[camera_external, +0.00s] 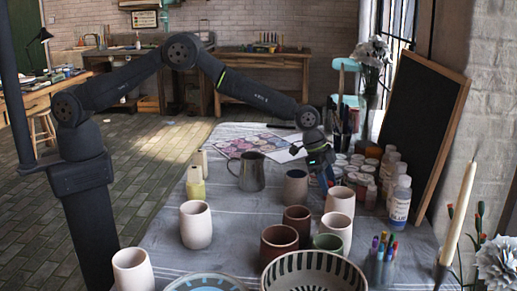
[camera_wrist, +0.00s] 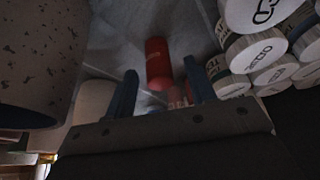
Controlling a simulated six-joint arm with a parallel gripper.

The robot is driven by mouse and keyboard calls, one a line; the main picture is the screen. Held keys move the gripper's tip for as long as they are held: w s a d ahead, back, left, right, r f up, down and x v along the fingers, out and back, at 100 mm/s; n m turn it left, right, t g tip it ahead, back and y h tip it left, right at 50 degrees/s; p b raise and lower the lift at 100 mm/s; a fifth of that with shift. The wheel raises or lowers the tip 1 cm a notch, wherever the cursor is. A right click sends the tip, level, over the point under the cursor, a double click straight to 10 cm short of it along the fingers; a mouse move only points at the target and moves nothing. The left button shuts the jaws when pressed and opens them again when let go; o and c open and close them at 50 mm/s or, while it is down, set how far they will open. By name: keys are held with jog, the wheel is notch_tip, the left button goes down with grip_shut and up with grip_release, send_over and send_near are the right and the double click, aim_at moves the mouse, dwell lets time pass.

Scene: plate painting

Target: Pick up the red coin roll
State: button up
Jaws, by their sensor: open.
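The red coin roll (camera_wrist: 158,62) is a short red cylinder in the wrist view, lying on the cloth-covered table just ahead of my gripper. My gripper (camera_wrist: 160,78) is open, with one blue finger to the left of the roll and one to the right. The roll's near end reaches toward the space between the fingertips. I cannot tell whether either finger touches it. In the external view my gripper (camera_external: 328,182) points down among the pots and paint jars, and I cannot make out the roll there.
White-lidded paint jars (camera_wrist: 257,54) stand close on the right in the wrist view. A dark speckled cup (camera_wrist: 38,55) is close on the left. In the external view, a grey pitcher (camera_external: 251,172), several cups and a striped bowl (camera_external: 313,277) crowd the table.

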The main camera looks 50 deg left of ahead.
aim_at(330, 182)
jog(key=shift+w+d+f, duration=0.1)
jog(key=shift+d+f, duration=0.1)
jog(key=shift+f, duration=0.3)
grip_shut()
jog(key=shift+r, duration=0.1)
jog(key=shift+r, duration=0.6)
notch_tip(330, 182, up, 3)
jog(key=shift+r, duration=0.1)
jog(key=s+d+r, duration=0.2)
jog(key=s+r, duration=0.4)
jog(key=s, duration=0.5)
jog(key=shift+s+d+r, duration=0.15)
jog(key=shift+d+r, duration=0.1)
jog(key=shift+d, duration=0.1)
